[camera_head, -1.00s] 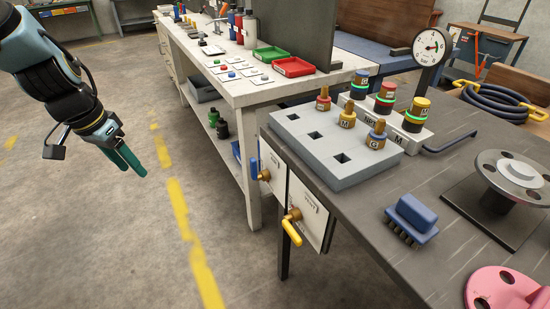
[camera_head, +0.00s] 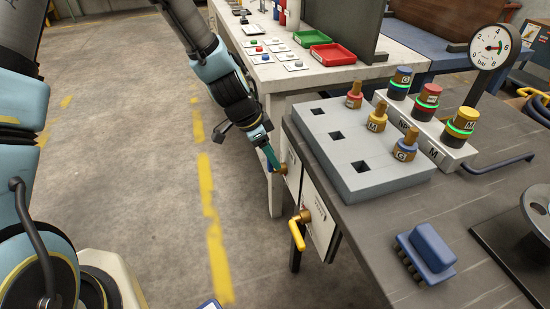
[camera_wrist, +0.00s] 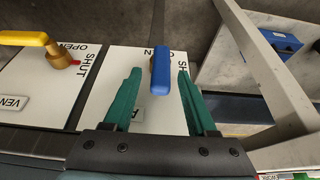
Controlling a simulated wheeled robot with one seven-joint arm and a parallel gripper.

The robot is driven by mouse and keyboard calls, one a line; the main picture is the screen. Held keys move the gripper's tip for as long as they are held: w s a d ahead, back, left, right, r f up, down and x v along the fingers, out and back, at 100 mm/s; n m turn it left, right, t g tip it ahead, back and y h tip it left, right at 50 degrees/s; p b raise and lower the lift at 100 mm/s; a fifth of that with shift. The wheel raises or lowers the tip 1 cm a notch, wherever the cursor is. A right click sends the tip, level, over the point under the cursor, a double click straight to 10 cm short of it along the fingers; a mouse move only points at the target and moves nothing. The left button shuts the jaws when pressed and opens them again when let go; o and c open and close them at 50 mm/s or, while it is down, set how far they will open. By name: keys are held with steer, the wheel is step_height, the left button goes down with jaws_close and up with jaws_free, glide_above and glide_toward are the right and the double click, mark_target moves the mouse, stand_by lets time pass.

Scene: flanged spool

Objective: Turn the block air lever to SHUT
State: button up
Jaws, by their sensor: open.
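The block air lever is a blue handle (camera_wrist: 160,72) on a white plate (camera_wrist: 118,75) in the wrist view. My gripper (camera_wrist: 159,73) is open, with one green finger on each side of the handle and a visible gap on both sides. The handle hides its pivot and part of the lettering, so I cannot tell which mark it points to. In the head view my gripper (camera_head: 270,157) is at the bench's front side, by a brass fitting (camera_head: 284,168); the blue handle is hidden there.
A yellow lever (camera_head: 298,235) on the vent plate sits close beside; it also shows in the wrist view (camera_wrist: 25,38). A pale table leg (camera_wrist: 270,75) stands right of my fingers. The grey socket block (camera_head: 365,175) and blue brush (camera_head: 427,250) lie on the bench above.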

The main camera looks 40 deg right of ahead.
steer(key=shift+x, duration=1.35)
steer(key=shift+a, duration=0.1)
jaws_close()
stand_by(0.4)
